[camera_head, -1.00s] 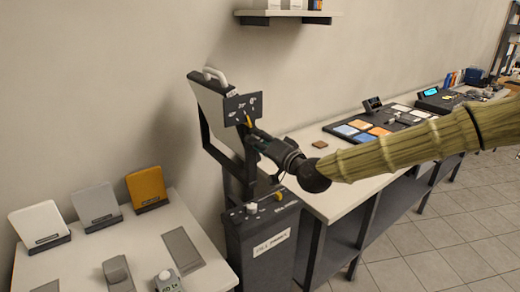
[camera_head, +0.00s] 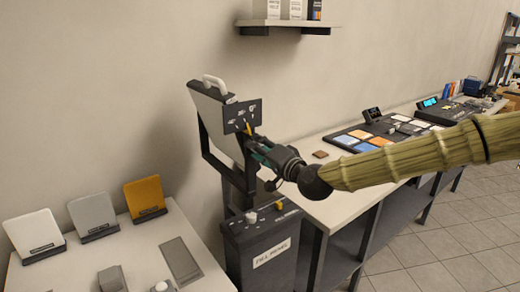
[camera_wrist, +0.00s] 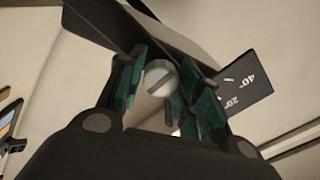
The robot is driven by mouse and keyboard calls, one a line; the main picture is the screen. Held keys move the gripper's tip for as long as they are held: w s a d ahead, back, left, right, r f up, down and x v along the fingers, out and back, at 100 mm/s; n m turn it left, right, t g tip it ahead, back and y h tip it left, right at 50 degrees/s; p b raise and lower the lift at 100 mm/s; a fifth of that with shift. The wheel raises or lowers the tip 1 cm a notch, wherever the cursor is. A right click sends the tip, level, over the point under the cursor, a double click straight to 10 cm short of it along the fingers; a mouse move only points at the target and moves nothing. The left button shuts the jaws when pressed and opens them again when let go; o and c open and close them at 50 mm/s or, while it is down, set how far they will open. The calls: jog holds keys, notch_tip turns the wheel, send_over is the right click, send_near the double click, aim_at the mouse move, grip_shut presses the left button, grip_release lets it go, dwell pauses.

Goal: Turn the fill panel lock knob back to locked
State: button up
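The fill panel is a pale tilted board (camera_head: 212,112) with a white handle on a dark frame. Its dark scale plate (camera_head: 237,114) has degree marks and a yellow pointer (camera_head: 249,129); the plate also shows at the right of the wrist view (camera_wrist: 243,84). My gripper (camera_head: 254,146) is at the frame just below the plate. In the wrist view, a round grey slotted knob (camera_wrist: 160,79) shows between the separated teal-padded fingers of my gripper (camera_wrist: 162,88). I cannot tell whether the pads touch it. The knob's lock marking is not visible.
The dark pedestal labelled "FILL PANEL" (camera_head: 262,254) stands below, with a white knob (camera_head: 251,217) and a yellow piece (camera_head: 279,206) on top. A white table (camera_head: 130,240) with upright cards is left. A long bench (camera_head: 340,182) with equipment is right. A shelf (camera_head: 289,26) hangs above.

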jog(key=shift+o, duration=1.2)
jog(key=v, duration=1.2)
